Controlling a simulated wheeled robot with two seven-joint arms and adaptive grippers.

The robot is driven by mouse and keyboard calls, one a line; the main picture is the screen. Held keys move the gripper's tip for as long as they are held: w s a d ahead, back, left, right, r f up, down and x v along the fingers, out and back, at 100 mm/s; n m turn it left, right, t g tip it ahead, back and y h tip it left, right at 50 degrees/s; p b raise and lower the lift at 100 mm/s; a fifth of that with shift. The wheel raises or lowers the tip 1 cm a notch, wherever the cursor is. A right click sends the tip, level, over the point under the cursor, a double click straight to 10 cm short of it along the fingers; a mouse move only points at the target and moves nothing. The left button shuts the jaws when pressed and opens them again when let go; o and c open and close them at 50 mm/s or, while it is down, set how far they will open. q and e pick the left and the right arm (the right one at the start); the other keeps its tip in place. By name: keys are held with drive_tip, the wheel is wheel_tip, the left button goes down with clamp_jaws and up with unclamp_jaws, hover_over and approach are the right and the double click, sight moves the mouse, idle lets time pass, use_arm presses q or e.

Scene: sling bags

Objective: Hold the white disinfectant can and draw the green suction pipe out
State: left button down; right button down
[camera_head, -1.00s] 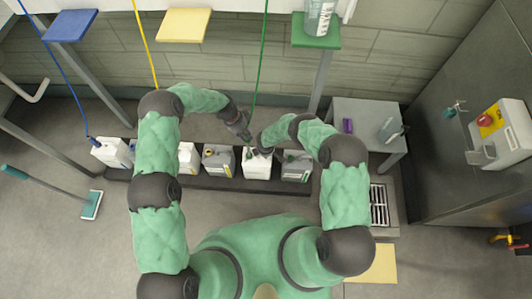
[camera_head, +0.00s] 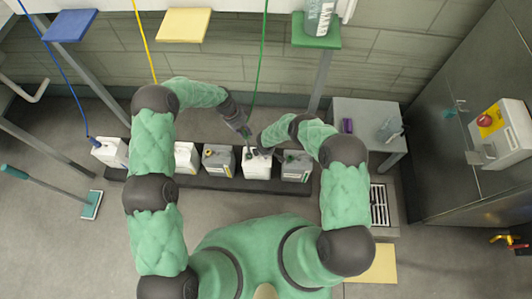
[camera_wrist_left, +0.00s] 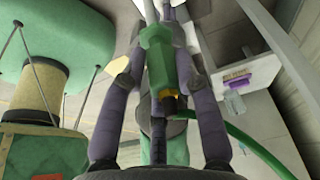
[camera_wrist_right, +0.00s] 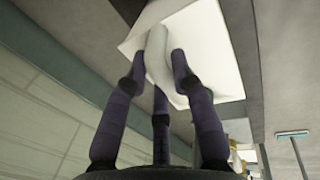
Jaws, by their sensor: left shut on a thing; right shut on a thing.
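The white disinfectant can (camera_head: 257,168) stands in the row of cans on the dark low rack. My right gripper (camera_head: 266,152) is at its top. In the right wrist view its fingers (camera_wrist_right: 160,70) close around the handle of the white can (camera_wrist_right: 205,50). My left gripper (camera_head: 247,132) is just above and left of the can's top. In the left wrist view its fingers (camera_wrist_left: 162,70) are shut on the green suction pipe's fitting (camera_wrist_left: 160,62), which has a yellow and black end. A green hose (camera_wrist_left: 255,145) curves away. Whether the pipe's tip is clear of the can is hidden.
Grey cans (camera_head: 218,162) (camera_head: 296,168) stand close on both sides of the white one. A green hose (camera_head: 261,60) hangs from above. A green shelf (camera_head: 316,43) is behind, and a grey table (camera_head: 365,112) stands to the right.

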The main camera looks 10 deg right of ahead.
use_arm(q)
drive_tip(key=shift+r, duration=1.35)
drive_tip(key=shift+r, duration=0.15)
drive_tip(key=shift+r, duration=1.9)
use_arm(e)
drive_tip(key=c, duration=1)
unclamp_jaws()
drive_tip(key=shift+o, duration=0.2)
wheel_tip(320, 180, up, 12)
drive_tip(key=s, duration=0.2)
drive_tip(key=shift+a, duration=0.35)
